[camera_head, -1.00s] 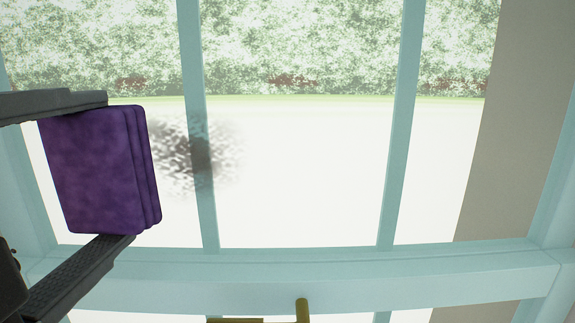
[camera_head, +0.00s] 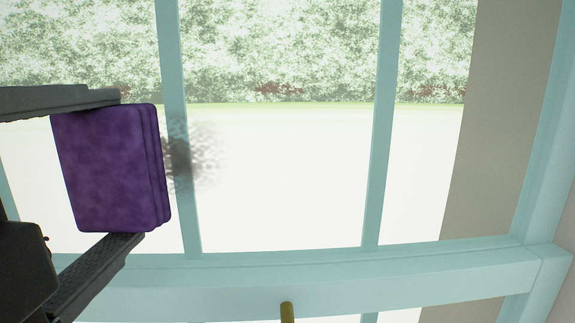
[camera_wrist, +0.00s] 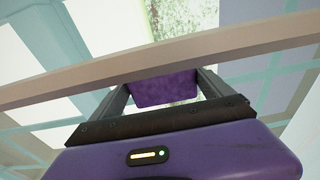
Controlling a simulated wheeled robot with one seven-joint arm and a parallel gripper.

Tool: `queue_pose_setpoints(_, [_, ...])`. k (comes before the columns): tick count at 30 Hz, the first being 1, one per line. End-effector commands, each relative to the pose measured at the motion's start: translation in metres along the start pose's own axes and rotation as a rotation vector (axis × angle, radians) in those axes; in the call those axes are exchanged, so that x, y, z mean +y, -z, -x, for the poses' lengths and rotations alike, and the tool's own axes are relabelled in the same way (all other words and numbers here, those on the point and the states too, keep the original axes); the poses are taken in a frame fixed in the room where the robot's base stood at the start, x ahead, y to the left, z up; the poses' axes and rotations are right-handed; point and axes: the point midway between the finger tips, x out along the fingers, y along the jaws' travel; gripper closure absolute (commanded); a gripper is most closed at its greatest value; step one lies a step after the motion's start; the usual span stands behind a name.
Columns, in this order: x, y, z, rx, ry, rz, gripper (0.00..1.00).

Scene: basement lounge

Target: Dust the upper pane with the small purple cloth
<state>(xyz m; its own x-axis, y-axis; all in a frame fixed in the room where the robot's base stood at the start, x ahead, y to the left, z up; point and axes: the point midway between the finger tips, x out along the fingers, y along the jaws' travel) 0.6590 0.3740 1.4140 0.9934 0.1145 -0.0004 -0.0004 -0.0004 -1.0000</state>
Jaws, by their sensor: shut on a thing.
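My gripper (camera_head: 131,167) is shut on the folded purple cloth (camera_head: 108,168), one finger above it and one below, at the left of the head view. The cloth also shows between the fingers in the wrist view (camera_wrist: 165,89). The upper pane (camera_head: 285,180) lies beyond it, divided by pale teal bars. A dark speckled smudge of dust (camera_head: 201,158) is on the pane just right of the cloth, across a vertical bar. The cloth's left part of the smudge may be hidden. I cannot tell whether the cloth touches the glass.
A teal horizontal rail (camera_head: 350,268) runs below the pane, with a brass-coloured handle (camera_head: 287,312) under it. A vertical teal frame (camera_head: 545,140) stands at the right. A beige bar (camera_wrist: 60,82) crosses the wrist view in front of the gripper.

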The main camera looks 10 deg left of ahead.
Motion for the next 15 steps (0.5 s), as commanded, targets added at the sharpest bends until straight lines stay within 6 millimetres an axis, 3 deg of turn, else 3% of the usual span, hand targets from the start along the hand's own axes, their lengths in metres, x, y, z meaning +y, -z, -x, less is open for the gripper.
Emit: queue_pose_setpoints(15, [0.0, 0.023, -0.003, 0.001, 0.0, -0.002, 0.42])
